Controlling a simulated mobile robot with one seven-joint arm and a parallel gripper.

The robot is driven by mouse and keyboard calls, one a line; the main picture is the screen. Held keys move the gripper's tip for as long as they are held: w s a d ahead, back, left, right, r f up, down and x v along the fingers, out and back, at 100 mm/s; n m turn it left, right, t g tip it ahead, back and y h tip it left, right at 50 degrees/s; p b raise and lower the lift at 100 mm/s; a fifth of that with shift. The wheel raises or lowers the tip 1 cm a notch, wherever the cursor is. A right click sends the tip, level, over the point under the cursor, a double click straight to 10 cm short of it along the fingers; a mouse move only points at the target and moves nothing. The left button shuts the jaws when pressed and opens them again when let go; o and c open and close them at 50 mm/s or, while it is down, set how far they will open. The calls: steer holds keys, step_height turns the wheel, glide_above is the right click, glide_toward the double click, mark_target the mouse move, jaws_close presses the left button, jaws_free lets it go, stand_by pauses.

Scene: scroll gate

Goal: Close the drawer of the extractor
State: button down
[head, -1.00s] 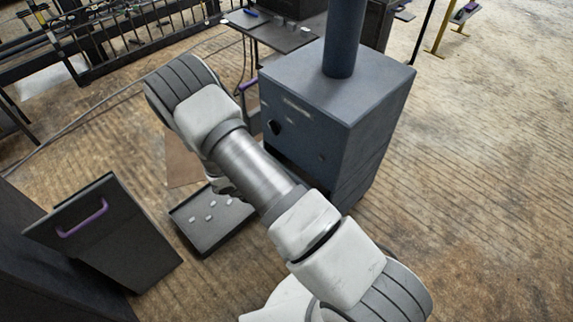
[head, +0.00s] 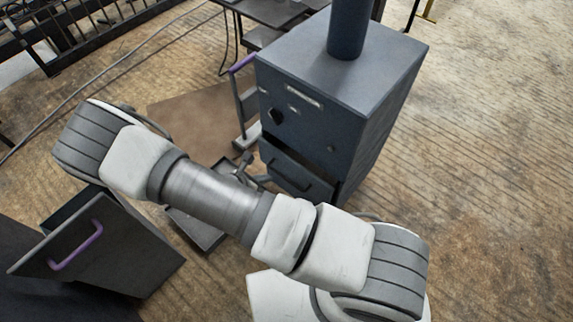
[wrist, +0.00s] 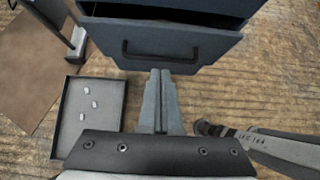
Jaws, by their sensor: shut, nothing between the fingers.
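The extractor (head: 340,75) is a dark blue-grey box with a thick pipe on top, right of centre in the head view. Its drawer (head: 300,178) is low on the front, with a dark bar handle. In the wrist view the drawer front (wrist: 200,50) stands out from the body, with a dark gap above it, so it is partly open. My gripper (wrist: 160,73) is shut and empty, its fingertips just below the handle at the drawer front's lower edge; I cannot tell whether they touch. In the head view my arm partly hides the gripper.
A dark tray (wrist: 68,125) with several small white pieces lies on the floor left of my gripper. A dark open drawer-like box with a purple handle (head: 76,247) stands at the left. A purple-topped post (head: 243,100) stands beside the extractor.

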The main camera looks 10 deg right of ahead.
mark_target(293, 161)
steer(key=shift+w+d+f+b, duration=0.7)
steer(key=shift+w+d+f, duration=0.35)
steer(key=shift+d, duration=0.3)
steer(key=shift+w+d+f+b, duration=0.7)
steer(key=shift+w+d+f, duration=0.25)
steer(key=shift+d, duration=0.45)
steer(key=shift+w+d+f+b, duration=0.7)
steer(key=shift+w+d+f, duration=0.35)
steer(key=shift+d, duration=0.3)
steer(key=shift+s, duration=0.1)
steer(key=w+d, duration=0.2)
steer(key=d, duration=0.1)
steer(key=shift+w, duration=0.1)
steer(key=shift+w+d, duration=0.35)
steer(key=shift+d, duration=0.1)
